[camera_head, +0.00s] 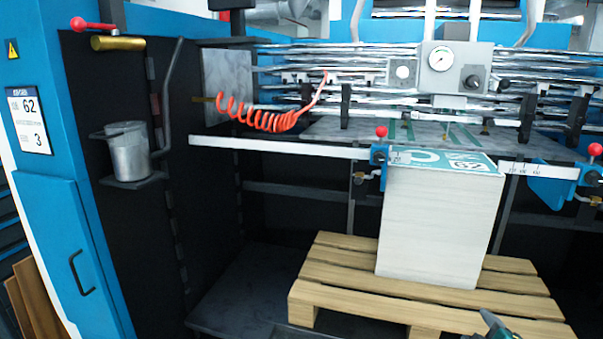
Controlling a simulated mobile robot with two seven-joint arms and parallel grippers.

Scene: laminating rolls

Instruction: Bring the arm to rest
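A small dark tip (495,326) pokes in at the bottom edge, right of centre, in front of the pallet. It looks like part of my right gripper; the rest is cut off, and I cannot see whether its fingers are open or shut, or whether it holds anything. My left gripper does not show in the head view.
A tall paper stack (440,232) stands on a wooden pallet (340,273) at the machine's feeder. A white rail (270,147) with red-knobbed clamps crosses at stack-top height. A coiled red hose (262,119) hangs above it. A metal cup (128,150) sits in a holder at left.

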